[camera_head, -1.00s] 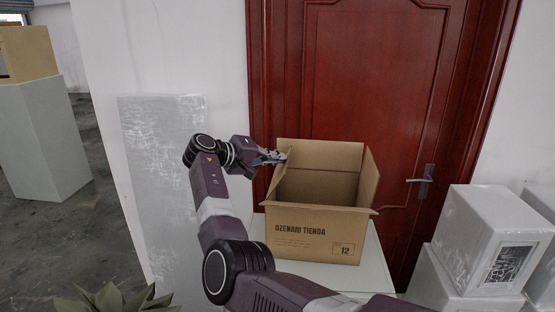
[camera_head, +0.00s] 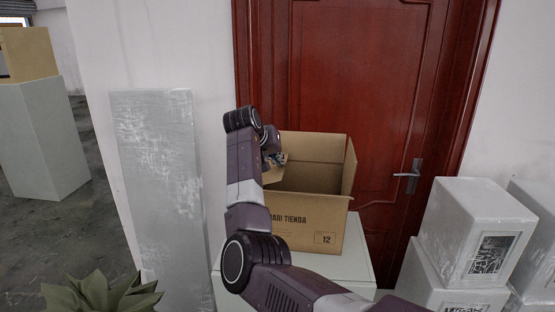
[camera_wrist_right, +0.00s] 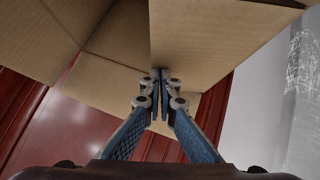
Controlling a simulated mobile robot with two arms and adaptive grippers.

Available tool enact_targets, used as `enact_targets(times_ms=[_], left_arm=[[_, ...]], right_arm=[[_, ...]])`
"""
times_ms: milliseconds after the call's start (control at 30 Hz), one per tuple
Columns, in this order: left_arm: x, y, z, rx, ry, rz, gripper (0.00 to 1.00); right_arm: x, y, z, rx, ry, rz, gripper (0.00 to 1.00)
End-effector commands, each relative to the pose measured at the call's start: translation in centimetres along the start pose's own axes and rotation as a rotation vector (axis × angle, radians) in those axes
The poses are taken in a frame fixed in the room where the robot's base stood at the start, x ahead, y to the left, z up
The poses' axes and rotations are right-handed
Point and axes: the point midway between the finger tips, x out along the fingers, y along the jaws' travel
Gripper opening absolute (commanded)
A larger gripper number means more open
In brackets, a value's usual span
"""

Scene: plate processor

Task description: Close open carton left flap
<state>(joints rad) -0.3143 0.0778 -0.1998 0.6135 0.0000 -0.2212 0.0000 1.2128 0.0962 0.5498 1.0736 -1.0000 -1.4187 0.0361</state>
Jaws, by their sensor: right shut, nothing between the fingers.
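An open brown cardboard carton (camera_head: 300,229) stands on a white stand, its top open and its inside empty as far as I see. Its left flap (camera_head: 272,176) shows only partly, beside my right gripper (camera_head: 277,160) at the carton's left rim. My right arm hides the carton's left side. In the right wrist view the closed fingertips of the right gripper (camera_wrist_right: 160,76) are at the edge of a broad cardboard panel (camera_wrist_right: 210,40), likely the left flap; I cannot tell whether they touch. The right gripper is shut and empty. My left gripper is not in view.
A red door (camera_head: 345,75) with a handle (camera_head: 407,176) stands close behind the carton. White wrapped boxes (camera_head: 465,215) are stacked at the right. A grey panel (camera_head: 157,185) leans on the wall at the left, with a plant (camera_head: 100,296) in front.

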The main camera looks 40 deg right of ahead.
Motion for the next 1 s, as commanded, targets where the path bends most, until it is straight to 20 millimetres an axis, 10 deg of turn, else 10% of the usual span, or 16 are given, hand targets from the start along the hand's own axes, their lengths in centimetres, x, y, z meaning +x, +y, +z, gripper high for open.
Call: enact_targets(times_ms=[267,1000], left_arm=[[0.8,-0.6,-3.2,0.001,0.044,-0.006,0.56],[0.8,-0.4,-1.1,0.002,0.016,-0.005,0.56]], right_arm=[[1.5,0.6,1.5,0.145,0.0,-0.142,0.0],[2.5,0.5,2.5,0.149,-0.001,-0.149,0.0]])
